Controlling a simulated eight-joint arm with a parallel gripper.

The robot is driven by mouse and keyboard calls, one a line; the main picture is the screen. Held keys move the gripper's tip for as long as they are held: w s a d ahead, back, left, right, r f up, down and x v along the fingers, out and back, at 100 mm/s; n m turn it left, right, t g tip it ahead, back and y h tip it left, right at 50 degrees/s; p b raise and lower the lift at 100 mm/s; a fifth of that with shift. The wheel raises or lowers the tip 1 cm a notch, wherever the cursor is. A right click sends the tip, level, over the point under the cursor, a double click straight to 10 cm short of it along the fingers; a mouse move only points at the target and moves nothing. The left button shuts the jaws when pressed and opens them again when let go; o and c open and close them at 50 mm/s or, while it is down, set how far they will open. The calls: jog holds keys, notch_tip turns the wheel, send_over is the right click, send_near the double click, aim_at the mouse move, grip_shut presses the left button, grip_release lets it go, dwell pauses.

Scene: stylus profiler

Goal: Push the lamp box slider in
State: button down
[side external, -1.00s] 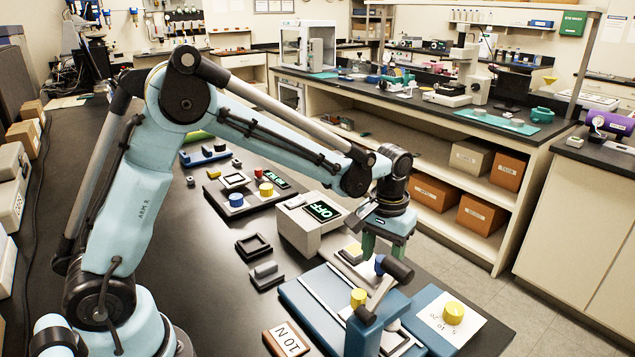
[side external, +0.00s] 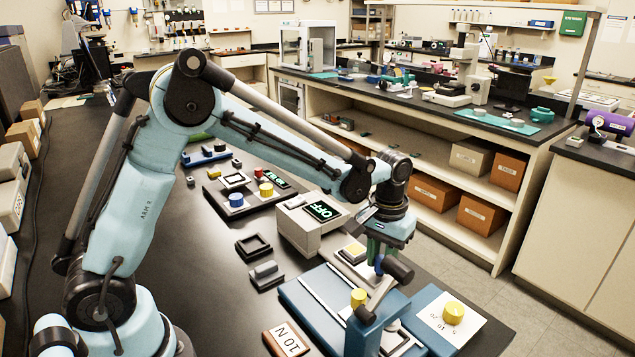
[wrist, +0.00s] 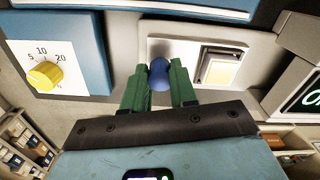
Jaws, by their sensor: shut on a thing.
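The lamp box is a pale box that shows in the wrist view (wrist: 185,46) with a framed, lit cream-yellow window (wrist: 219,70). In the side view, its yellowish window (side external: 354,250) sits just left of my gripper (side external: 376,256). The blue round slider knob (wrist: 160,74) is between the green fingers of my gripper (wrist: 160,82) in the wrist view. The fingers are shut on the knob. In the side view the knob (side external: 379,265) shows only in part beside the fingers. The slider's track is mostly hidden.
A grey box with a green OFF display (side external: 322,210) stands left of the lamp box. A blue stage with a dark-headed arm (side external: 397,268) stands close in front. A blue block with a yellow dial (side external: 453,312) is at the right, near the bench edge.

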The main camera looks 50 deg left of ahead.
aim_at(352, 248)
jog(key=a, duration=0.8)
jog(key=shift+a, duration=0.15)
jog(key=c, duration=0.9)
grip_release()
jog(key=shift+r, duration=0.15)
notch_tip(352, 248, up, 12)
